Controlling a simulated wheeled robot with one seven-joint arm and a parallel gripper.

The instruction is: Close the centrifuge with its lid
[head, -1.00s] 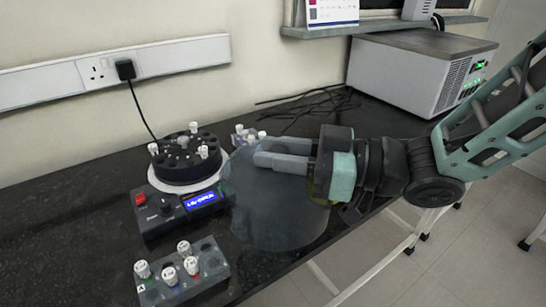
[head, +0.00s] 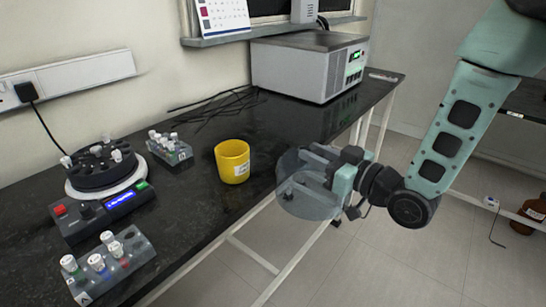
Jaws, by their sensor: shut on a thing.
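The centrifuge (head: 118,203) stands at the left of the bench, with a blue-lit display and a red button on its front. Its black rotor (head: 87,174) is uncovered and holds several white-capped tubes. The clear round lid (head: 307,202) is in my gripper (head: 312,172), at the bench's front edge and well to the right of the centrifuge. My gripper is shut on the lid; the exact contact at the fingertips is hard to make out.
A yellow cup (head: 232,162) stands between the centrifuge and the lid. One tube rack (head: 130,262) is in front of the centrifuge, another (head: 171,150) behind it to the right. A grey box (head: 305,68) and black cables (head: 215,105) are at the back.

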